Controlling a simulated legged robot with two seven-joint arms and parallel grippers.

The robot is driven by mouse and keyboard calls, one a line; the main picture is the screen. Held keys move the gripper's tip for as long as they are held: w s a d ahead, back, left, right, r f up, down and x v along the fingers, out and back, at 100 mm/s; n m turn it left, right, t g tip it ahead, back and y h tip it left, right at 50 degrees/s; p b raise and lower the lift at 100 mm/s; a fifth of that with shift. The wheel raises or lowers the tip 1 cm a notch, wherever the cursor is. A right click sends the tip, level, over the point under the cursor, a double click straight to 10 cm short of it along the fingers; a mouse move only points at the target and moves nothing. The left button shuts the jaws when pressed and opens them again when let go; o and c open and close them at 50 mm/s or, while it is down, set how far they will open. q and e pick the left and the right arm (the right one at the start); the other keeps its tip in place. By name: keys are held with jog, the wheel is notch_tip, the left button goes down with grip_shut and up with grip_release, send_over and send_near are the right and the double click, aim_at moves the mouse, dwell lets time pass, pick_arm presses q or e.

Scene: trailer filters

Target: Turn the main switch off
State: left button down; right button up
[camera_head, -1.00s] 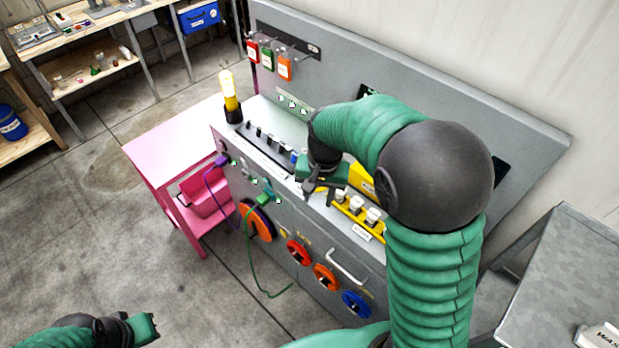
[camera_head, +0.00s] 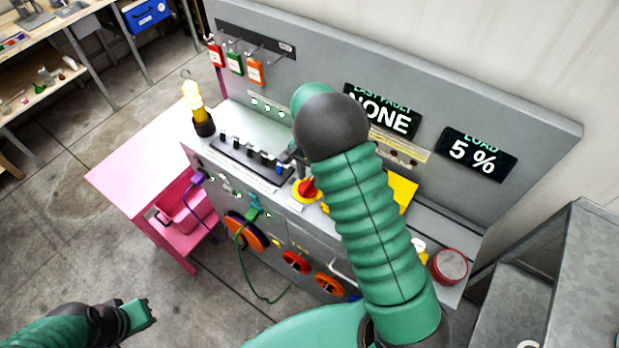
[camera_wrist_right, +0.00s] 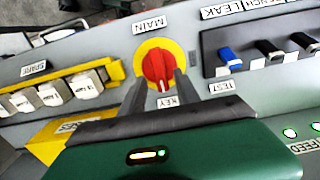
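The main switch is a red rotary knob on a round yellow plate on the grey panel; the knob shows in the right wrist view (camera_wrist_right: 157,66), under the label MAIN, and in the head view (camera_head: 307,187). My right gripper (camera_wrist_right: 162,88) is open, with its two dark fingertips at the knob's lower left and lower right. I cannot tell whether they touch it. In the head view my right arm hides most of that gripper. My left gripper (camera_head: 143,311) is at the lower left, over the floor and away from the panel; its finger gap is unclear.
A row of small toggle switches (camera_head: 250,157) lies left of the knob. White breakers (camera_wrist_right: 55,92) on a yellow strip sit beside it in the wrist view. A yellow lamp (camera_head: 194,102) stands on the panel's left end. A pink table (camera_head: 135,170) stands left.

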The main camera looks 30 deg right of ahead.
jog(key=shift+f, duration=0.5)
jog(key=shift+a+f, duration=0.1)
jog(key=shift+a, duration=0.2)
jog(key=shift+s+a+r, duration=0.15)
jog(key=shift+a+r, duration=0.05)
jog(key=shift+a, duration=0.4)
jog(key=shift+c, duration=1.6)
jog(key=shift+d+f, duration=0.1)
jog(key=shift+d, duration=0.3)
jog(key=c, duration=0.5)
jog(key=shift+d, duration=0.15)
grip_shut()
pick_arm(q)
jog(key=shift+s+a, duration=0.15)
jog(key=shift+a, duration=0.35)
jog(key=shift+a, duration=0.15)
pick_arm(e)
jog(key=shift+a, duration=0.2)
